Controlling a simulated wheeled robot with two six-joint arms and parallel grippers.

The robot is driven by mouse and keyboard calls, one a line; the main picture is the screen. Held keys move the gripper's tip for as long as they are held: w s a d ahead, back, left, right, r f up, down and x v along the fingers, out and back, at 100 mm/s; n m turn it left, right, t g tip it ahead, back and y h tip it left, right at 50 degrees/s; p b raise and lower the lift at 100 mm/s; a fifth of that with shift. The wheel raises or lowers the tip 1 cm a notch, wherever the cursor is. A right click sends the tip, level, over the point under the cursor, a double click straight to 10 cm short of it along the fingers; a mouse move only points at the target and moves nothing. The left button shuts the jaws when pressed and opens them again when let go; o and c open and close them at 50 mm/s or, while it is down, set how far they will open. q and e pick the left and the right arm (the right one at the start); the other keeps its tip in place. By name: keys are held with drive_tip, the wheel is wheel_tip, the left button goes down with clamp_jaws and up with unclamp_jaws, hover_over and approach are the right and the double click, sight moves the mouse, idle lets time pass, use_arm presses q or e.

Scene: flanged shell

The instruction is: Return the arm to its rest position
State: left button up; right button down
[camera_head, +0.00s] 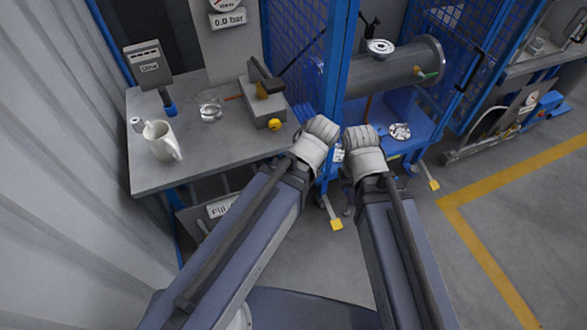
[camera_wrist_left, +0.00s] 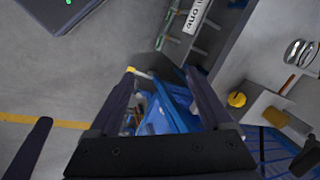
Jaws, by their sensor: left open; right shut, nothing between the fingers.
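My two arms reach forward from the bottom of the head view. My right gripper (camera_head: 362,148) is at the end of the right arm, in front of the blue stand. It is shut and holds nothing that I can see; its fingers are mostly hidden behind the pale wrist. My left gripper is just left of it in the head view, with its fingers hidden by the wrist. In the left wrist view the left gripper (camera_wrist_left: 162,82) is open, its two dark fingers wide apart with nothing between them.
A grey flanged shell (camera_head: 390,72) sits behind a blue post (camera_head: 337,60). Open floor with yellow lines lies right.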

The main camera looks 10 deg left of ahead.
use_arm(q)
drive_tip(key=shift+s+d, duration=0.15)
drive_tip(key=shift+s, duration=0.05)
drive_tip(key=shift+n+g+h, duration=0.8)
drive_tip(key=shift+n+g, duration=0.1)
drive_tip(key=shift+s+d+f, duration=0.15)
drive_tip(key=shift+s+d, duration=0.65)
drive_tip(key=shift+s, duration=0.05)
drive_tip(key=shift+s+d+f, duration=0.1)
drive_tip(key=shift+s+d, duration=0.7)
drive_tip(key=shift+s, duration=0.05)
